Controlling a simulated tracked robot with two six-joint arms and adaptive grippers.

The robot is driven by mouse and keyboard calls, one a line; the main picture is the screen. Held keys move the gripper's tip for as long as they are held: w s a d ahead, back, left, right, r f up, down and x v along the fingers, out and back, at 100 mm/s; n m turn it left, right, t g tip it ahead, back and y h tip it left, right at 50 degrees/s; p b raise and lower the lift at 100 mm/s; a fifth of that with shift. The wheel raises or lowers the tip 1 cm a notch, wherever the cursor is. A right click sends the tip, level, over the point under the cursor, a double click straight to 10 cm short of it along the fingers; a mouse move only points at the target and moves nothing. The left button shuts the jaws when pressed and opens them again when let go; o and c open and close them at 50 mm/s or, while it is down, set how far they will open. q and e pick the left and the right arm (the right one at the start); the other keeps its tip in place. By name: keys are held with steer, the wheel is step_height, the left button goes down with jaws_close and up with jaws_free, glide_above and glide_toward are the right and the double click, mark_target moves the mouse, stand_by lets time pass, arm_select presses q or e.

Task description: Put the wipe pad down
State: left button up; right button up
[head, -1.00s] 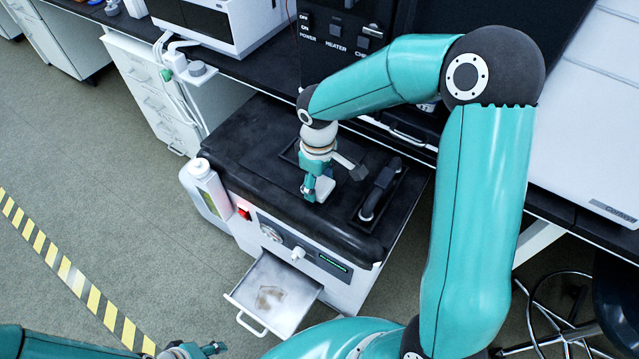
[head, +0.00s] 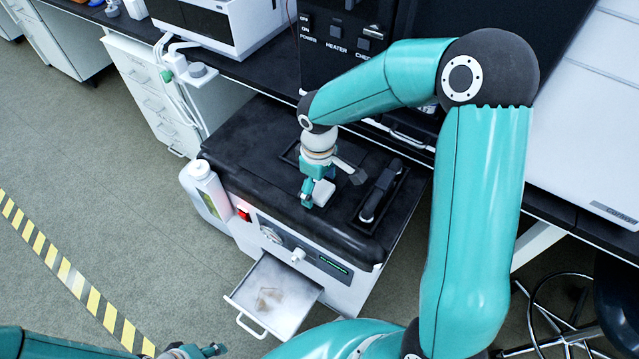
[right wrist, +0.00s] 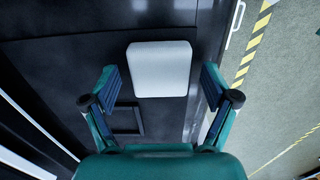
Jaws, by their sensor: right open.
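The wipe pad (head: 322,192) is a small white rounded block on the black top of the wheeled cabinet (head: 250,150). In the right wrist view the pad (right wrist: 160,68) lies between and beyond the two spread fingers, with a gap on each side. My right gripper (head: 310,190) is open and points down at the pad. It also shows in the right wrist view (right wrist: 158,78). Whether the pad rests fully flat cannot be told. My left gripper (head: 200,351) is at the bottom edge, partly cut off, and its jaws are unclear.
A black handle (head: 380,190) stands right of the pad in a recess. A white bottle (head: 200,175) is on the cabinet's left side. An open drawer (head: 245,325) sticks out in front with a brownish stain inside. Instruments stand on the bench behind.

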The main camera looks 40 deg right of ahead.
mark_target(319, 189)
arm_select(q)
steer(key=shift+r+p, duration=0.8)
arm_select(e)
step_height(319, 189, up, 12)
arm_select(q)
steer(key=shift+s, duration=0.1)
